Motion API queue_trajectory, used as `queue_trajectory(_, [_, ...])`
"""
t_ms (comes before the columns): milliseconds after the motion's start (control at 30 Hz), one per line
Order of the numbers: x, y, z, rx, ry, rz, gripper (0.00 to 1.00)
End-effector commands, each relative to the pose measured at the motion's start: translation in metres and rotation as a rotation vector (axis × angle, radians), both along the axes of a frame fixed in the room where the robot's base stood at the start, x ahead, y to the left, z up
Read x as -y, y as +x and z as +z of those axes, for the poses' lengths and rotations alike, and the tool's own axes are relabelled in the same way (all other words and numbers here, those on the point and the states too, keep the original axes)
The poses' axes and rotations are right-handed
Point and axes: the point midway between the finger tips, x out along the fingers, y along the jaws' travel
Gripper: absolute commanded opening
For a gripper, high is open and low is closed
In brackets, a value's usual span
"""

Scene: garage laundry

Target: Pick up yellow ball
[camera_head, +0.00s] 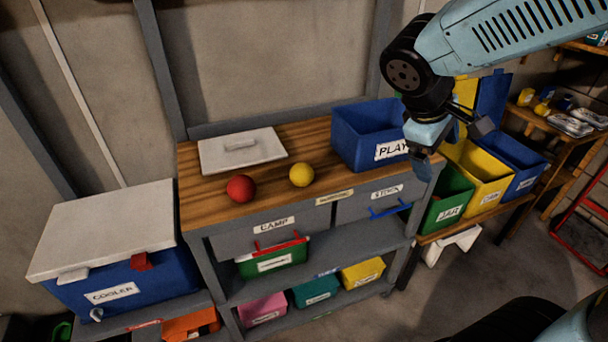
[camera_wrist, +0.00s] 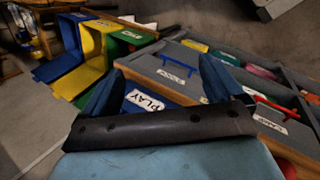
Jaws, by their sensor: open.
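The yellow ball (camera_head: 302,174) rests on the wooden top of the workbench (camera_head: 215,205), near its front edge. A red ball (camera_head: 241,188) lies to its left, a little apart. My gripper (camera_head: 436,152) hangs above the right end of the bench, in front of the blue PLAY bin, well to the right of the yellow ball. In the wrist view its two blue fingers (camera_wrist: 158,85) stand apart with nothing held between them. The yellow ball does not show in the wrist view.
The blue PLAY bin (camera_head: 362,148) stands on the bench right of the yellow ball. A white lid (camera_head: 242,150) with a handle lies behind the balls. A cooler (camera_head: 110,240) stands at left. Open green, yellow and blue bins (camera_head: 485,185) stand at right. The bench top around the balls is clear.

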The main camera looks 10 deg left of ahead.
Motion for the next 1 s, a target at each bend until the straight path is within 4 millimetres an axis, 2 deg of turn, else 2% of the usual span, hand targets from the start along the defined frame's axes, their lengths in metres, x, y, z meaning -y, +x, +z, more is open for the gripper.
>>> queue_trajectory(33, [-0.015, 0.005, -0.008, -0.021, -0.061, 0.076, 0.94])
queue_trajectory(233, [-0.07, 0.023, -0.032, -0.05, -0.296, 0.359, 0.94])
queue_trajectory(467, [-0.15, 0.029, -0.063, -0.033, -0.565, 0.696, 0.94])
queue_trajectory(700, [-0.243, 0.01, -0.1, 0.036, -0.823, 1.035, 0.94])
queue_trajectory(800, [-0.272, -0.002, -0.113, 0.07, -0.9, 1.142, 0.94])
queue_trajectory(900, [-0.293, -0.012, -0.122, 0.097, -0.955, 1.216, 0.94])
queue_trajectory(1000, [-0.305, -0.018, -0.128, 0.114, -0.986, 1.259, 0.94])
